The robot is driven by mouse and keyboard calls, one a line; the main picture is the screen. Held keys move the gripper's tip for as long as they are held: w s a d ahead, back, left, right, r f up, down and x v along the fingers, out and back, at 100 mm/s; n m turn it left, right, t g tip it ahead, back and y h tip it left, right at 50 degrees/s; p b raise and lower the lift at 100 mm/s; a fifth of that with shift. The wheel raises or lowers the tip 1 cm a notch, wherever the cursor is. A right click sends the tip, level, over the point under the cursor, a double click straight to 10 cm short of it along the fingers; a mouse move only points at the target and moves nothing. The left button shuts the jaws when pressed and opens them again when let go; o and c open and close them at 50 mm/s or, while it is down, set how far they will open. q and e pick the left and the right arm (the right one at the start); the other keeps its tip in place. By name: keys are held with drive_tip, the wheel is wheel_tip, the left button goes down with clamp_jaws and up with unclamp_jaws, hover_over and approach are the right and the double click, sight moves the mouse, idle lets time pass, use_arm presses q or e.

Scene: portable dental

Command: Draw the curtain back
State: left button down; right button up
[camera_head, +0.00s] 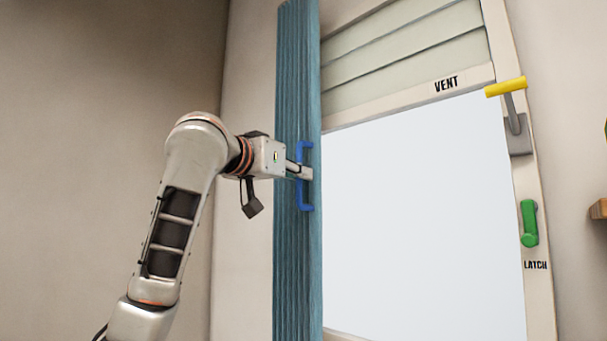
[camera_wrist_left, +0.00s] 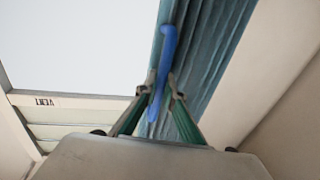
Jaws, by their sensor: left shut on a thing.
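The teal curtain (camera_head: 298,80) hangs in a narrow bunched strip at the left side of the window (camera_head: 420,220). A blue handle (camera_head: 306,200) is fixed upright on the curtain near its right edge. My left gripper (camera_head: 306,173) is shut on the middle of this handle. In the left wrist view the two fingers (camera_wrist_left: 162,98) close around the blue handle (camera_wrist_left: 167,50), with the curtain (camera_wrist_left: 210,50) behind it. My right gripper is not in view.
The window pane is uncovered. Slats marked VENT (camera_head: 410,40) are above it. A yellow lever (camera_head: 506,87) and a green latch handle (camera_head: 529,223) sit on the right frame. A brown ledge (camera_head: 599,209) shows at the right edge. Bare wall (camera_head: 245,110) lies left of the curtain.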

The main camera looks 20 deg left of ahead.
use_arm(q)
drive_tip(key=shift+r, duration=0.1)
drive_tip(key=c, duration=2.2)
unclamp_jaws()
drive_tip(key=shift+o, duration=0.2)
drive_tip(key=s+a, duration=0.1)
drive_tip(key=s, duration=1.1)
drive_tip(key=shift+a, duration=0.4)
